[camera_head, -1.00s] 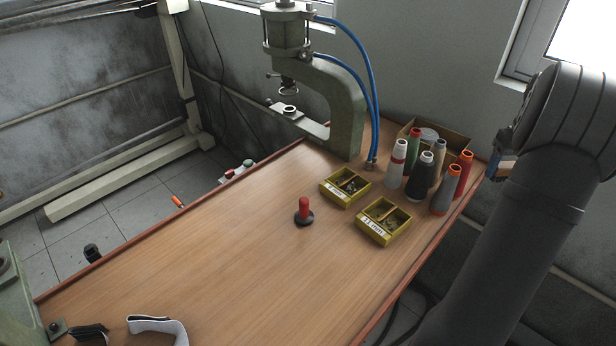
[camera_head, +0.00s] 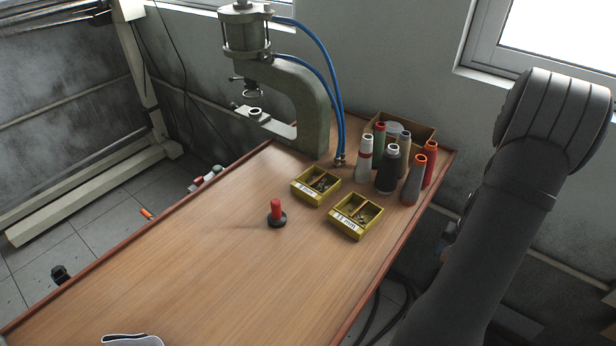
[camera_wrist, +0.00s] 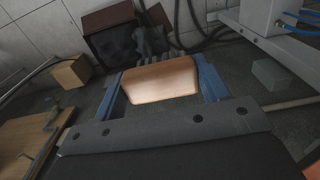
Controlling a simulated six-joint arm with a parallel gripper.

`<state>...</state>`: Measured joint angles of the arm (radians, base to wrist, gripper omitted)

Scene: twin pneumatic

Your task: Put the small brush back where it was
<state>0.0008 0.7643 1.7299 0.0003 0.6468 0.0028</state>
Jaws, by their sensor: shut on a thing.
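The small brush (camera_wrist: 160,82) shows in the wrist view as a pale wooden block between two blue fingers. Dark bristle-like shapes lie just beyond it, but I cannot tell whether they belong to it. My gripper (camera_wrist: 160,74) is shut on this block and holds it above the grey floor. In the head view my gripper is mostly hidden behind my arm, to the right of the wooden table (camera_head: 190,265) and past its edge. The brush cannot be made out clearly there.
On the table stand a green press (camera_head: 318,110), several thread spools (camera_head: 388,170), two yellow trays (camera_head: 357,214) and a red-handled piece (camera_head: 276,210). The table's front middle is clear. In the wrist view a cardboard box (camera_wrist: 72,72) and dark box (camera_wrist: 112,38) stand on the floor.

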